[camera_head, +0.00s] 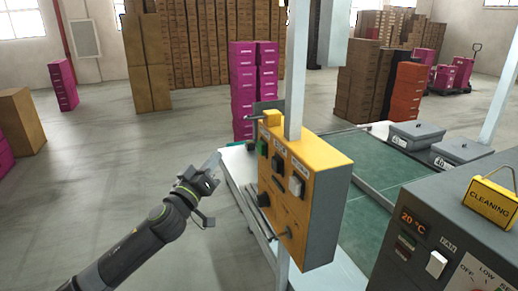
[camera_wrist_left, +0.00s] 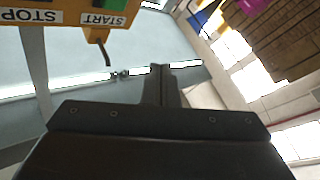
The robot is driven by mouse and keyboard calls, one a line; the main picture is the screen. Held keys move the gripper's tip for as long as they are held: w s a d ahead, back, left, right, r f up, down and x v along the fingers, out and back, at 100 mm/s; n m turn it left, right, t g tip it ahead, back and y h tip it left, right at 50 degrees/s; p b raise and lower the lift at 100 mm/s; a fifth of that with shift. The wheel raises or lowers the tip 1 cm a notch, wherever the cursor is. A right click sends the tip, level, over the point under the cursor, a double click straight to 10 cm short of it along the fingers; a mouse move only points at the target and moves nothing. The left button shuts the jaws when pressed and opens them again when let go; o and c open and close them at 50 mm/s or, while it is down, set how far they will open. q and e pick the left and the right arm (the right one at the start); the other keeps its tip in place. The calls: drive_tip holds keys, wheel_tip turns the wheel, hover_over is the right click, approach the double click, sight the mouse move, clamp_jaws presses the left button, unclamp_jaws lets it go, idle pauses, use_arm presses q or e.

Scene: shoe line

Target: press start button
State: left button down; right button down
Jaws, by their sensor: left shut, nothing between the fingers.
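The yellow control box (camera_head: 312,177) with a grey side hangs on a light post, its buttoned face turned left. The green start button (camera_head: 263,147) is at the upper left of that face. In the left wrist view the box is upside down at the upper left, with the START label (camera_wrist_left: 102,19) and the STOP label (camera_wrist_left: 30,15). My left gripper (camera_head: 214,160) is shut and empty, left of the box and apart from it. Its closed fingers (camera_wrist_left: 161,72) point past the START label's right side. My right gripper is not in view.
A dark machine (camera_head: 440,225) with a yellow CLEANING sign (camera_head: 491,202) stands at the right. A green-topped conveyor table (camera_head: 378,160) lies behind the box. Magenta boxes (camera_head: 243,90) stand beyond it.

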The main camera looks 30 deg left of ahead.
sight(262, 148)
use_arm(q)
drive_tip(key=w+d+p, duration=0.5)
drive_tip(key=w, duration=0.1)
drive_tip(key=shift+w+d+p, duration=0.35)
drive_tip(key=shift+p, duration=0.05)
idle(1.7)
drive_tip(key=shift+w+d, duration=0.1)
drive_tip(key=shift+w+d, duration=0.2)
drive_tip(key=shift+w, duration=0.05)
